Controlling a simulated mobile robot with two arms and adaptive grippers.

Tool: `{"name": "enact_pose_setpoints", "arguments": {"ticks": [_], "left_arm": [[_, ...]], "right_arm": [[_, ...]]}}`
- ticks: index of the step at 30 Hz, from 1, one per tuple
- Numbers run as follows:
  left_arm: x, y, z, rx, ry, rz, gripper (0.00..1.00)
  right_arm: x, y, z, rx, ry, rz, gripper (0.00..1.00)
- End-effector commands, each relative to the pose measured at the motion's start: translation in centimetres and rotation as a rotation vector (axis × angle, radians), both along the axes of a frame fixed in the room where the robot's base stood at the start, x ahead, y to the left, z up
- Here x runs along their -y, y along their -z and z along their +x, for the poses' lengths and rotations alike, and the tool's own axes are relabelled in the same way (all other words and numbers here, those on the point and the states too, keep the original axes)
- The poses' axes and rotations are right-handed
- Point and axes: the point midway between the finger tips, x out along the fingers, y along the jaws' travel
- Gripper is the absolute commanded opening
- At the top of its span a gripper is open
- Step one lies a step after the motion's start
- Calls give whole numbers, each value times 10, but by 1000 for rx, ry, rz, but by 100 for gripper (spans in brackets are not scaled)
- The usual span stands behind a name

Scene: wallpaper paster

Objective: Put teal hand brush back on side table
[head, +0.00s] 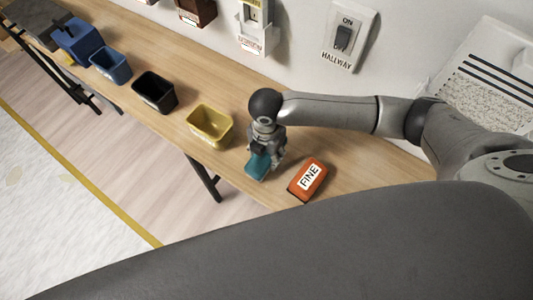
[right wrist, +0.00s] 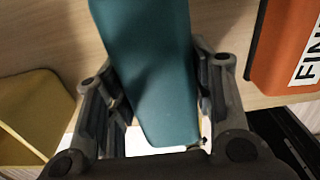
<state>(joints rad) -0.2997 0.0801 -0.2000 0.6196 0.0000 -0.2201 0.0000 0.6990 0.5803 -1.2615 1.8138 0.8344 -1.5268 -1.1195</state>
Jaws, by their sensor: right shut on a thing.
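The teal hand brush (head: 258,165) is at the front edge of the long wooden side table (head: 185,92), between a yellow bin and an orange block. My right gripper (head: 265,150) is shut on it from above. In the right wrist view the teal hand brush (right wrist: 150,65) runs between the two fingers of the right gripper (right wrist: 158,105). I cannot tell whether its underside touches the table. My left gripper is not in view.
An orange block (head: 308,179) labelled FINE lies close to the right of the brush. A yellow bin (head: 210,127), a black bin (head: 155,92) and a blue bin (head: 111,67) stand to the left. A wall switch (head: 344,38) labelled HALLWAY is behind.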

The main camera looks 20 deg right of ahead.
Motion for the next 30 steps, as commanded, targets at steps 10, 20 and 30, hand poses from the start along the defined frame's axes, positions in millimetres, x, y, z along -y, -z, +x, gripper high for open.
{"name": "enact_pose_setpoints", "arguments": {"ticks": [10,20,30], "left_arm": [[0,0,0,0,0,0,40],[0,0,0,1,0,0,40],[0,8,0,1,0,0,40]], "right_arm": [[0,5,0,0,0,-1,53],[0,5,0,0,0,0,71],[0,6,0,2,-1,1,71]]}}
